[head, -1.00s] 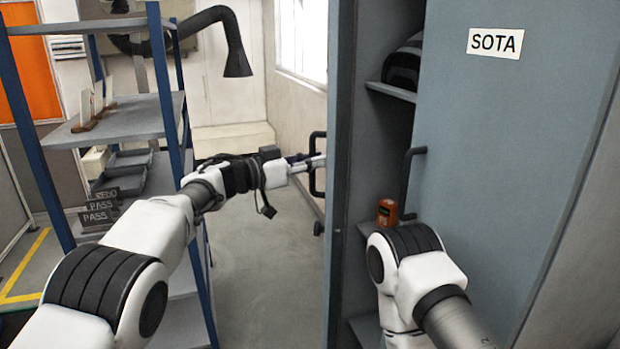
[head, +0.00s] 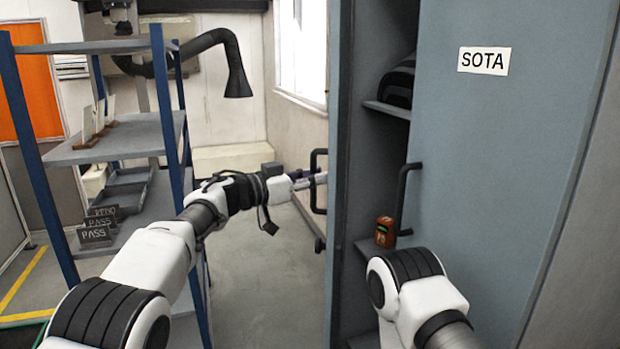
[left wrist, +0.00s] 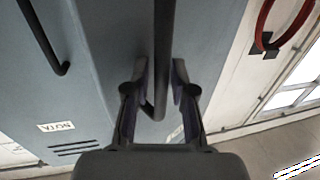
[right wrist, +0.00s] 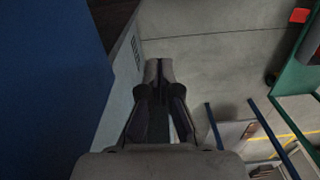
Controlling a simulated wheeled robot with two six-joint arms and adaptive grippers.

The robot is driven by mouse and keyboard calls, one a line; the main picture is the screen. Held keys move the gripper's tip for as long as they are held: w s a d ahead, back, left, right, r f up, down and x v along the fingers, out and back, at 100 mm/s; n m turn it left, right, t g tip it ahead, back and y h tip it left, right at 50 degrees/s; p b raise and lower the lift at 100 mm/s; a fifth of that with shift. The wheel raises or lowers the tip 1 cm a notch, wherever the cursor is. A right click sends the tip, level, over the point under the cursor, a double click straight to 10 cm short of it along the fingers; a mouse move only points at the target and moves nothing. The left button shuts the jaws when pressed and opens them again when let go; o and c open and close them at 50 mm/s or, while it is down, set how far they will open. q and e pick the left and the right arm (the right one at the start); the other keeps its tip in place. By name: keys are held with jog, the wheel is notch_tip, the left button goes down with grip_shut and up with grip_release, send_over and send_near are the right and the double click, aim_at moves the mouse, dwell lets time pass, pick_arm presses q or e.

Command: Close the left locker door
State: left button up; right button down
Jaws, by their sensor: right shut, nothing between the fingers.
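The left locker door (head: 340,120) stands open, seen nearly edge-on in the head view. Its black handle (head: 316,180) is on the face turned away to the left. In the left wrist view the handle (left wrist: 163,50) runs between the fingers. My left gripper (head: 310,179) is at the handle with its fingers apart on both sides; whether they touch it is unclear. The left fingers (left wrist: 158,78) also show in the left wrist view. My right gripper (right wrist: 159,70) is shut and empty in the right wrist view, and hidden in the head view.
The right locker door (head: 500,150), labelled SOTA, is shut, with a black handle (head: 402,200). An orange-brown can (head: 385,232) and a dark object (head: 400,80) sit on the locker shelves. A blue-framed rack (head: 165,130) stands left. Floor between is clear (head: 265,270).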

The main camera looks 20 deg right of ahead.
pick_arm(q)
jog(key=v, duration=1.2)
